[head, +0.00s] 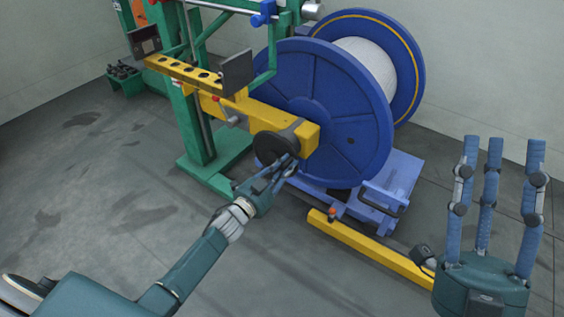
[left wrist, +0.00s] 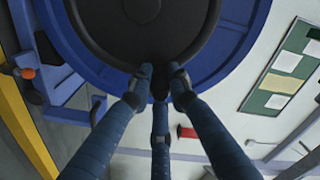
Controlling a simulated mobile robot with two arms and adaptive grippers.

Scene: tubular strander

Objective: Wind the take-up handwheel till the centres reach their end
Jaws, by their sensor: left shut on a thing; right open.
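The take-up handwheel (head: 274,148) is a black disc on the front of the yellow arm (head: 308,138), before the big blue reel (head: 335,110). My left gripper (head: 289,163) reaches its lower right rim and is shut on it there. In the left wrist view the handwheel (left wrist: 140,45) fills the top middle, and the fingers of my left gripper (left wrist: 159,85) close at its lower rim. The exact grip point is partly hidden by the fingers. My right gripper (head: 492,195) is open and empty at the lower right, fingers pointing up, away from the machine.
A yellow floor rail (head: 370,248) runs below the reel towards the lower right. A blue wheeled platform (head: 395,190) stands under the reel. A green frame (head: 190,120) rises at the left with a yellow holed bar (head: 185,70).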

